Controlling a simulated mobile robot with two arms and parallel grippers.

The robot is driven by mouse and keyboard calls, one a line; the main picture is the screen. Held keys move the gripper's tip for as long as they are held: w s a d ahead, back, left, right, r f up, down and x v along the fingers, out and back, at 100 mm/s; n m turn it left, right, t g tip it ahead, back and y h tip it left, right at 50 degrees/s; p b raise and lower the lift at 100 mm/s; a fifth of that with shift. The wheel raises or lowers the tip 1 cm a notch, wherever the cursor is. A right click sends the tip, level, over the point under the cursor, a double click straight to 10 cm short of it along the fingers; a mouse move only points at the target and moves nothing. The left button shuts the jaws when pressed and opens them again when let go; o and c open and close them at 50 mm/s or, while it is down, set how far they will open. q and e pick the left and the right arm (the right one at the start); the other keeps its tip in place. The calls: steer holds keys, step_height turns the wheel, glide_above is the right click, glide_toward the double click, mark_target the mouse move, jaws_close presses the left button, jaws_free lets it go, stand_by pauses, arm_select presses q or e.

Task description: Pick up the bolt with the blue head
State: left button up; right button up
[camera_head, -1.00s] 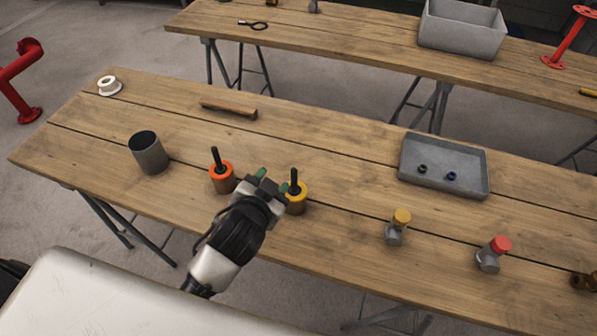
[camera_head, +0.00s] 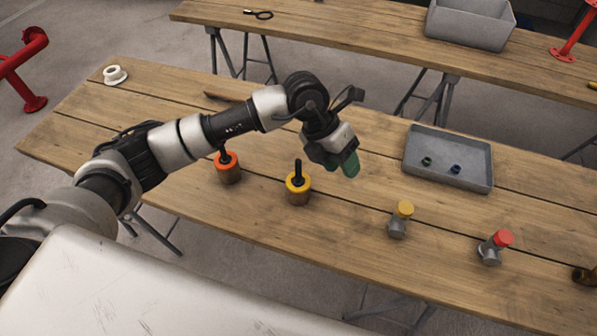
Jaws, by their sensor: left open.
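A small dark blue piece (camera_head: 456,169), perhaps the head of the blue bolt, lies in the grey metal tray (camera_head: 482,182) on the near table. It is too small to tell its full shape. A similar dark greenish piece (camera_head: 427,161) lies left of it in the tray. My right gripper is not in view.
An orange-topped cylinder (camera_head: 228,174) and a yellow-topped cylinder (camera_head: 298,193) with black upright stems stand left of the gripper. A yellow-capped fitting (camera_head: 398,222) and a red-capped fitting (camera_head: 491,251) stand in front of the tray. A white flanged ring (camera_head: 115,75) sits far left.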

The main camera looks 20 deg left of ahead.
mark_target(298, 160)
arm_select(q)
steer(key=w+a+y, duration=0.1)
steer(key=a+y, duration=0.1)
steer(key=a, duration=0.1)
steer(key=w+a+y, duration=0.1)
steer(key=a+y, duration=0.1)
steer(key=a, duration=0.1)
steer(key=w+a+n+t+y, duration=0.1)
steer(key=w+a+y, duration=0.1)
steer(key=a, duration=0.1)
steer(key=shift+a+r, duration=0.2)
steer(key=shift+a, duration=0.15)
step_height(298, 160, down, 5)
steer(key=shift+f+p, duration=0.1)
steer(key=shift+p, duration=0.75)
steer(key=shift+f+p, duration=0.25)
steer(key=shift+p, duration=0.1)
steer(key=f+p, duration=0.1)
steer(key=f, duration=0.2)
steer(key=shift+s+a+f+p, duration=0.1)
steer(key=shift+a+f+p, duration=0.1)
steer(key=shift+f+p, duration=0.15)
steer(key=shift+f, duration=0.45)
jaws_close()
